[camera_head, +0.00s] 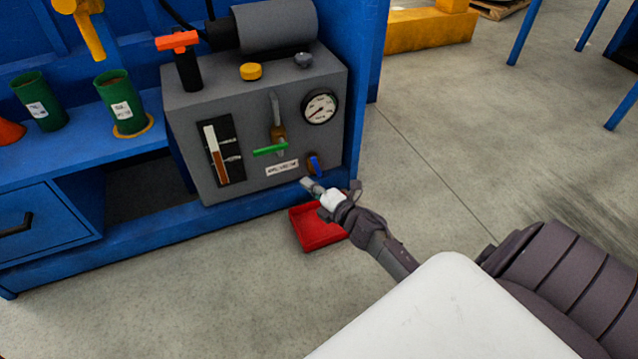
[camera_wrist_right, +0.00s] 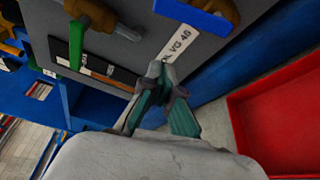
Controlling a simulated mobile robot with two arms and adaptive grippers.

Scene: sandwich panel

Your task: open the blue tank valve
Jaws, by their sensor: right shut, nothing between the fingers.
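The blue valve handle (camera_head: 314,165) sits low on the right of the grey tank's (camera_head: 250,185) front face and points roughly up and down. It also shows in the right wrist view as a thick blue lever (camera_wrist_right: 195,16) near the top. My right gripper (camera_head: 308,184) is just below the blue handle, apart from it as far as I can tell. In the right wrist view its fingertips (camera_wrist_right: 160,72) meet, with nothing between them, below the lever and beside the white label. My left gripper is not in view.
A green handle (camera_head: 270,149) sits left of the blue one, with a gauge (camera_head: 320,106) above. A red tray (camera_head: 318,228) lies on the floor beneath my right gripper. Green cups (camera_head: 122,105) stand on the blue bench (camera_head: 60,150).

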